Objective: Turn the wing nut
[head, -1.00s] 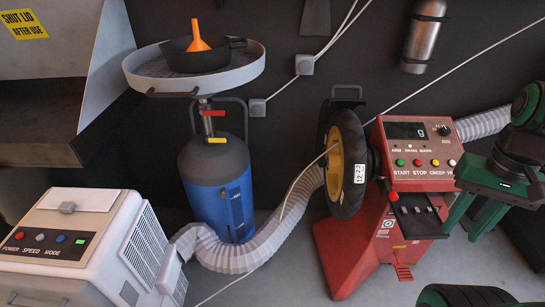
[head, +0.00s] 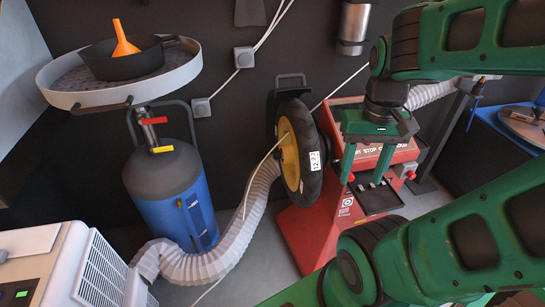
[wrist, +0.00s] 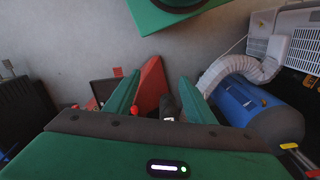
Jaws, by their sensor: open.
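I cannot make out a wing nut in either view. In the head view a black tyre with a yellow hub (head: 290,165) is mounted upright on the left side of the red wheel balancer (head: 325,240). My gripper (head: 362,180) is open and empty, fingers pointing down, in front of the balancer's panel and to the right of the tyre. It covers part of the panel. In the wrist view my gripper (wrist: 160,77) shows its two green fingers apart, with the red balancer (wrist: 151,82) seen between and beyond them.
A blue tank (head: 175,205) with a round tray (head: 60,85) on top stands left of the tyre. A ribbed grey hose (head: 215,258) runs along the floor to a white machine (head: 90,275). A thin pale cable crosses in front of the wheel. A blue bench (head: 510,135) is at right.

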